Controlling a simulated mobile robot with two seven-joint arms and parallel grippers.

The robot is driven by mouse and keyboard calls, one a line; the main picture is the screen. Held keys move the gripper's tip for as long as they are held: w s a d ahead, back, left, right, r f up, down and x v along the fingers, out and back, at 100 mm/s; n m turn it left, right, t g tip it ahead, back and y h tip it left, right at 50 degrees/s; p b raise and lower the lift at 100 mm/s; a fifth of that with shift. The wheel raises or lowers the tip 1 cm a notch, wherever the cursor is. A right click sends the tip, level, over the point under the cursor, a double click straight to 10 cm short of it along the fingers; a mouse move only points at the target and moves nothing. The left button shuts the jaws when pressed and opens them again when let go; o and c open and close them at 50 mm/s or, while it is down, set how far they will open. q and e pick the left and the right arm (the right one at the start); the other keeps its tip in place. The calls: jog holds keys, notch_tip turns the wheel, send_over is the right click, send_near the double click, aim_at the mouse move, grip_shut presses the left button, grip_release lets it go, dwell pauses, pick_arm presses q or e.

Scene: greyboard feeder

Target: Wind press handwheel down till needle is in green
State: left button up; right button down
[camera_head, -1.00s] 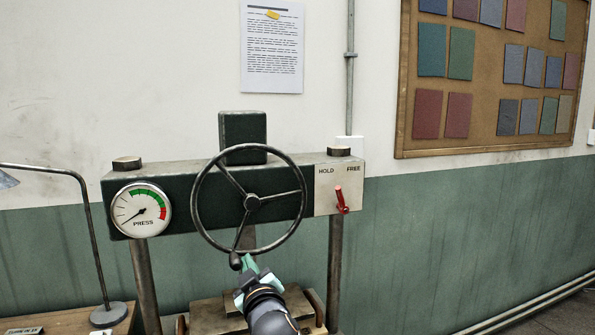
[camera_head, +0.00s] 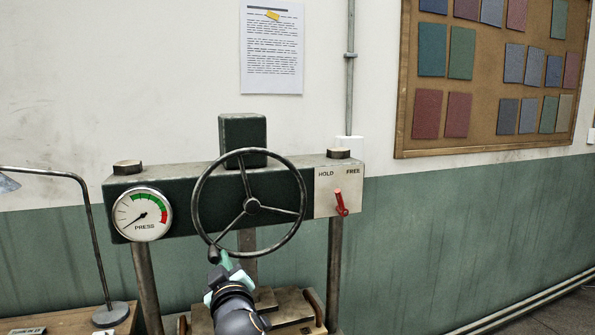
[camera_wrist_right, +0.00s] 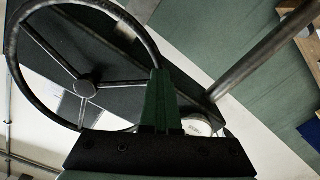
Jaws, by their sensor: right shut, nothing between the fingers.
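The press handwheel (camera_head: 301,192) is a dark three-spoked ring on the green press crossbeam (camera_head: 180,188). Its crank knob (camera_head: 214,255) sits at the lower left of the rim. The gauge (camera_head: 142,214) marked PRESS has its needle toward the lower left, outside the green band at the top. My right gripper (camera_head: 224,259) is shut and empty, its green fingertips close beside the knob; I cannot tell whether they touch. In the right wrist view the shut fingers (camera_wrist_right: 161,98) lie by the handwheel rim (camera_wrist_right: 110,12), and the knob is hidden. My left gripper is not in view.
A red lever (camera_head: 341,203) is on the HOLD/FREE plate (camera_head: 325,195) right of the wheel. A lamp (camera_head: 108,314) stands at left. Steel columns (camera_head: 146,285) hold the beam. A wooden-looking block (camera_head: 290,305) lies beneath.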

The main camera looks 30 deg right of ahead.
jog(key=shift+a+r, duration=0.15)
jog(key=shift+a, duration=0.1)
jog(key=shift+a+r, duration=0.15)
dwell(0.3)
jog(key=shift+d+f, duration=0.35)
jog(key=shift+f, duration=0.15)
